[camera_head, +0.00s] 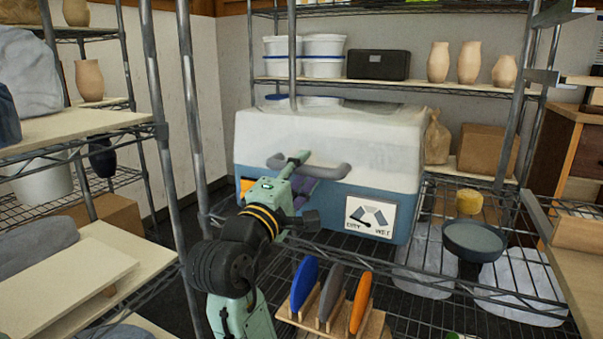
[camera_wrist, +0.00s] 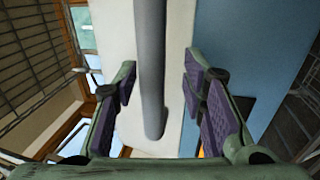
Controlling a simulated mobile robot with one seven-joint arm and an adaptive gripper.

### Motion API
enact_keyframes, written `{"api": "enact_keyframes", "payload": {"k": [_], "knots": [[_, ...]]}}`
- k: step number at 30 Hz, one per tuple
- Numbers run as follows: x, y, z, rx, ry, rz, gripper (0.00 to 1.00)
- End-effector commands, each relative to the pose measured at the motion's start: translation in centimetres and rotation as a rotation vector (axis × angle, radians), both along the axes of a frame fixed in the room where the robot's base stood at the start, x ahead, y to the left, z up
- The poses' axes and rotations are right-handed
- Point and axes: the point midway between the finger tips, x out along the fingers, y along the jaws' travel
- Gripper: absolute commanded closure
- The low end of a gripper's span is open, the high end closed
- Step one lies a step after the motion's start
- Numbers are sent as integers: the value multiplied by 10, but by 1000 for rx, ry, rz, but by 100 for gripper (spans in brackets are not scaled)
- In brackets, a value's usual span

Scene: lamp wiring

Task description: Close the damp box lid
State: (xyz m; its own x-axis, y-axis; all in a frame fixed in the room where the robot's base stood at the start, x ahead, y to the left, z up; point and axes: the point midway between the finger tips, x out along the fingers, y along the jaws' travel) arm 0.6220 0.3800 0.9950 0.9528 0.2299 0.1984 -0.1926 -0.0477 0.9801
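The damp box has a blue base (camera_head: 405,222) with a dry/wet dial on its front and a whitish, translucent lid (camera_head: 375,140) above it. The lid appears to lie along the base's rim; I cannot tell whether it is fully seated. A grey bar handle (camera_head: 328,171) runs across the lid's front. My gripper (camera_head: 303,188) is in front of the box at the handle's left part and hides some of the front. In the wrist view the handle (camera_wrist: 151,65) passes between the spread purple-padded fingers of my gripper (camera_wrist: 160,66), with gaps on both sides.
A rack with blue, grey and orange discs (camera_head: 330,298) stands in front of the box. A dark round dish on a stand (camera_head: 474,240) and a yellow sponge (camera_head: 469,201) are at the right. Metal shelf posts (camera_head: 190,110) rise at the left. Vases and tubs fill the shelf above.

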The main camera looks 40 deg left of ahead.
Motion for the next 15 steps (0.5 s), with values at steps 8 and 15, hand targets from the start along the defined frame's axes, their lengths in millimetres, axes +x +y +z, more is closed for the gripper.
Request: {"api": "enact_keyframes", "payload": {"k": [8, 15], "knots": [[-10, -2, -1, 0, -1, 0, 62], [-55, -12, -11, 2, -2, 4, 62]]}}
